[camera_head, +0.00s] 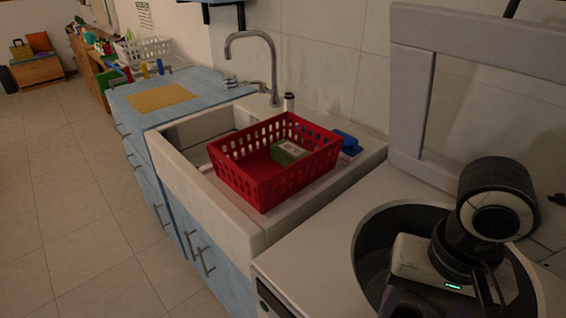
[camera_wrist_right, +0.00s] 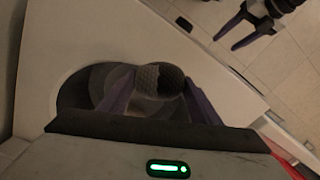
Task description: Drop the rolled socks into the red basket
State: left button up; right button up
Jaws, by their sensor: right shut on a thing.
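The rolled socks (camera_wrist_right: 148,79) are a grey and dark ball between the purple fingers of my right gripper (camera_wrist_right: 160,80), which is shut on them. In the head view my right wrist is over a round dark opening at the lower right; the socks are hidden there. The red basket (camera_head: 236,178) stands upright on the white sink's near ledge, left of my right arm and apart from it. My left gripper (camera_wrist_right: 225,43) shows only in the right wrist view, at the top right, with its fingers apart and empty.
A green box-like thing (camera_head: 290,152) lies inside the basket, with bare red floor beside it. The tap (camera_head: 272,70) rises behind the basket. A blue object (camera_head: 346,141) sits at its right. A grey upright frame (camera_head: 408,110) stands behind the round opening (camera_head: 372,235).

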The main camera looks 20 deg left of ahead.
aim_at(256, 179)
jog(key=u, duration=2.55)
jog(key=i, duration=1.6)
jog(key=z, duration=1.5)
